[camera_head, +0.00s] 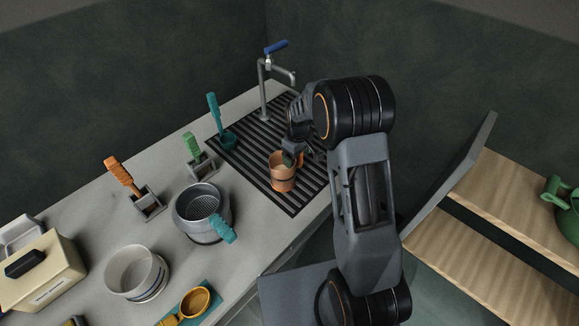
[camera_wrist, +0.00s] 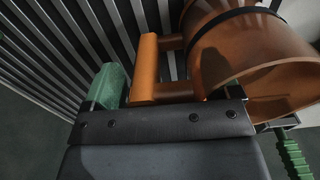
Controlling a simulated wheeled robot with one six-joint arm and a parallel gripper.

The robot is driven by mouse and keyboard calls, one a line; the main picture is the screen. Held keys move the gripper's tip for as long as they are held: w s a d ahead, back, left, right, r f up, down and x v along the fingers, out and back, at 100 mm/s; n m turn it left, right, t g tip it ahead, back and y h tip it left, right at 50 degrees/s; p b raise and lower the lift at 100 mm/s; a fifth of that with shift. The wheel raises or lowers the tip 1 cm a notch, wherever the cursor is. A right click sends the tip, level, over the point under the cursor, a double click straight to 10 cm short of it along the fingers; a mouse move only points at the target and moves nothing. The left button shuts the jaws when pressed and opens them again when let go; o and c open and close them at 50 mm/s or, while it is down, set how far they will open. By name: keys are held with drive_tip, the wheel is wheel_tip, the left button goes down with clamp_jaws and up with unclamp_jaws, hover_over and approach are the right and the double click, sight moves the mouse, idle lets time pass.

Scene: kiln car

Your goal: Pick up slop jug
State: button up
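The slop jug appears to be the orange-brown jug (camera_head: 283,183) with a dark band, standing on the black slatted drain rack. In the wrist view the jug (camera_wrist: 215,60) fills the upper right, its open mouth facing right and its bar handle (camera_wrist: 146,68) pointing left. My gripper (camera_head: 291,158) is over the jug's rim in the head view. In the wrist view my gripper (camera_wrist: 200,118) is open, with green fingertips wide apart. Whether either touches is unclear.
The drain rack (camera_head: 258,150) has a tap (camera_head: 264,85) behind it and a teal ladle (camera_head: 228,138) at its left. A grey strainer pot (camera_head: 200,208), white bowl (camera_head: 133,275) and orange scoop (camera_head: 195,302) stand on the counter. A green can (camera_head: 568,215) sits on the right shelf.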

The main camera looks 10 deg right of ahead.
clamp_jaws()
idle(0.6)
